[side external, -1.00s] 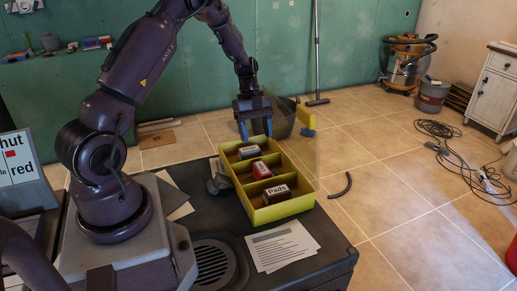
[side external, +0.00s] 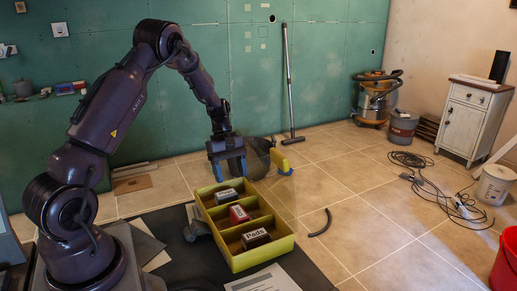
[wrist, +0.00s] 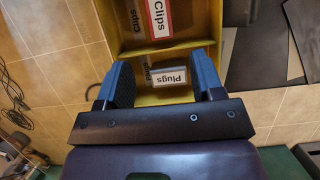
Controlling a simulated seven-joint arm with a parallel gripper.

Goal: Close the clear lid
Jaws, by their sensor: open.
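The yellow box (side external: 262,258) stands on the dark work surface, with three compartments in a row. They hold a dark block at the far end, a red-and-white block in the middle and a block marked Pads at the near end. The clear lid (side external: 279,190) seems to stand raised along the box's right side; its outline is faint. My gripper (side external: 230,174) is open and points down above the box's far end. In the wrist view my gripper's fingers (wrist: 163,75) are apart, around the Plugs block (wrist: 168,77) in the picture, with nothing held.
A white sheet (side external: 263,280) lies before the box.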

